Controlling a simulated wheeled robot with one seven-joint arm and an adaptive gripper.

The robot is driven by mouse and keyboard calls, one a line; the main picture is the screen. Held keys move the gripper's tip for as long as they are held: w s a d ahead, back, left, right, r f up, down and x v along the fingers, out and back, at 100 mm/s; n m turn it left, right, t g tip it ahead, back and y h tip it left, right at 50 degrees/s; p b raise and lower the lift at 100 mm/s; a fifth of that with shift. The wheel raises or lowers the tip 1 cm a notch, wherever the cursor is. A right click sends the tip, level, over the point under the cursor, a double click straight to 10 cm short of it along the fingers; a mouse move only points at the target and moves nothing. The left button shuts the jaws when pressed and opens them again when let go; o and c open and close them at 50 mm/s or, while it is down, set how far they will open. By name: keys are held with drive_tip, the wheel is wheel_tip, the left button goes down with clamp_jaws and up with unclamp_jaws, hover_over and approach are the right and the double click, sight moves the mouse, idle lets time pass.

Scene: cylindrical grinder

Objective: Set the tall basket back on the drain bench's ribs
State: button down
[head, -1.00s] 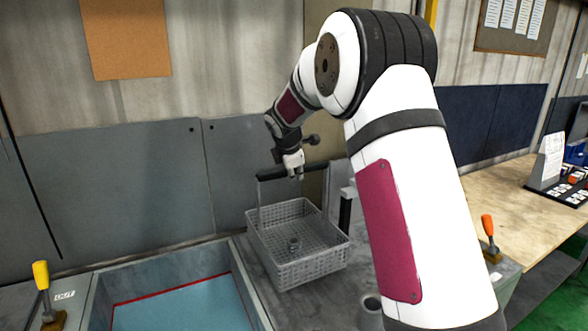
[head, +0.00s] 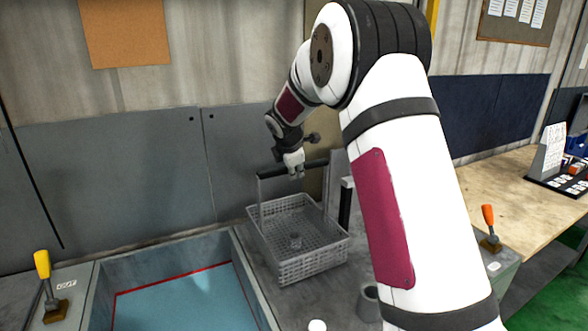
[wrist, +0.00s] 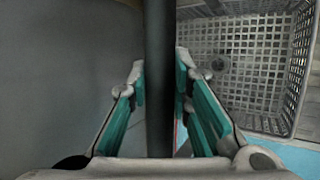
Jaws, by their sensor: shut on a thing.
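The tall basket (head: 300,262) is a grey mesh basket with a high handle and a dark grip bar (head: 315,163). My gripper (head: 293,172) is shut on that bar from above. In the wrist view the dark bar (wrist: 160,60) runs between the teal-padded fingers, and the basket's mesh floor (wrist: 245,60) shows below right. The basket hangs or stands upright at the grey bench top (head: 345,290), right of the blue tank. I cannot tell whether its base touches. The ribs are not clearly visible and may be hidden under the basket.
The tank (head: 180,300) with blue liquid and a red line inside lies left of the basket. A grey cup-like cylinder (head: 367,303) and a white round thing (head: 317,325) are in front. Yellow (head: 42,265) and orange (head: 488,215) handles stand at either side. A wall panel is behind.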

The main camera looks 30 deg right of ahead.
drive_tip(key=shift+f, duration=0.35)
drive_tip(key=c, duration=1.4)
unclamp_jaws()
drive_tip(key=shift+o, duration=0.2)
drive_tip(key=shift+f, duration=0.2)
drive_tip(key=v, duration=1.3)
drive_tip(key=s+a+r+m, duration=0.2)
drive_tip(key=s+m, duration=0.1)
drive_tip(key=s, duration=0.3)
drive_tip(key=s+a+r+m+y, duration=0.1)
drive_tip(key=s+a+m, duration=0.1)
drive_tip(key=s, duration=0.3)
drive_tip(key=s+a+r+m, duration=0.2)
drive_tip(key=s+m, duration=0.1)
drive_tip(key=s, duration=0.3)
drive_tip(key=s+a+f+m+y, duration=0.1)
drive_tip(key=s+a+m, duration=0.1)
drive_tip(key=s, duration=0.5)
drive_tip(key=s+a+f+m+y, duration=0.1)
drive_tip(key=s+a+f+m, duration=0.1)
drive_tip(key=s+m, duration=0.2)
drive_tip(key=s+a+f+m+y, duration=0.1)
drive_tip(key=s+a+f+m, duration=0.1)
drive_tip(key=s, duration=0.7)
drive_tip(key=shift+s+a+m, duration=0.3)
drive_tip(key=shift+a+m, duration=0.05)
drive_tip(key=shift+m, duration=0.05)
